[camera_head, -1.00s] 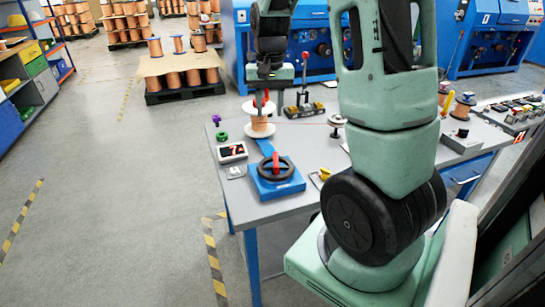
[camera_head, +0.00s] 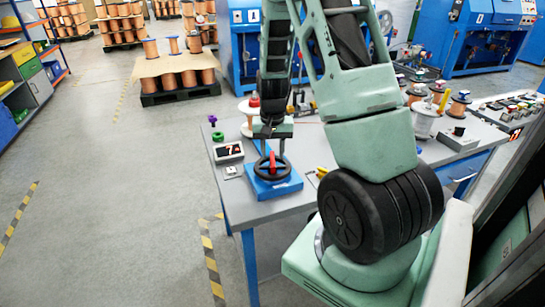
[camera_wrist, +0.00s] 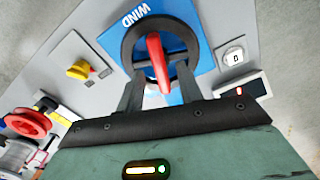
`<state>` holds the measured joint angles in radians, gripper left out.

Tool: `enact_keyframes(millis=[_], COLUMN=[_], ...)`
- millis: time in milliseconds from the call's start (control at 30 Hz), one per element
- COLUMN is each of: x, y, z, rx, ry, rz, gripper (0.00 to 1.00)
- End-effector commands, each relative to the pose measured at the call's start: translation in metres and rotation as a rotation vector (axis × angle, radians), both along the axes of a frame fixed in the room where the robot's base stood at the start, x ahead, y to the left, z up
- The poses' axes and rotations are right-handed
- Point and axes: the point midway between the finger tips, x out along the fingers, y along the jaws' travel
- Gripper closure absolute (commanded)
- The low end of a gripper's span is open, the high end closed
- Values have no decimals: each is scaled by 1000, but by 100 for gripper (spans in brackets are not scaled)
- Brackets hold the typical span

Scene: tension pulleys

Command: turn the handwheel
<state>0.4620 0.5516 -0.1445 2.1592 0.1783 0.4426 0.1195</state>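The handwheel is a black ring (camera_head: 257,173) with a red bar (camera_head: 272,164) across it, mounted on a blue base (camera_head: 277,189) at the table's near left. In the wrist view the black ring (camera_wrist: 129,42), the red bar (camera_wrist: 157,62) and the blue base marked WIND (camera_wrist: 177,13) lie straight ahead. My gripper (camera_head: 270,152) is above the wheel, pointing down. In the wrist view its two fingers (camera_wrist: 160,74) are spread apart, with the red bar showing between them. Whether the fingertips touch the wheel I cannot tell.
A counter box with a red display (camera_head: 229,151) and a small white dial (camera_head: 231,171) sit left of the wheel. A yellow knob (camera_wrist: 80,69) is on its other side. A copper spool (camera_head: 247,108) stands behind my gripper. The floor left of the table is clear.

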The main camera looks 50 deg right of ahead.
Motion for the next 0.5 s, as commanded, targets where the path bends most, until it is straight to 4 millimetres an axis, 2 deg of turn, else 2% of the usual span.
enact_keyframes(millis=[33,200,500], x=[0,0,0], y=[0,0,0], z=[-7,-18,-20], rx=[1,0,0], ry=[2,0,-1], rz=[0,0,0], gripper=[64,64,64])
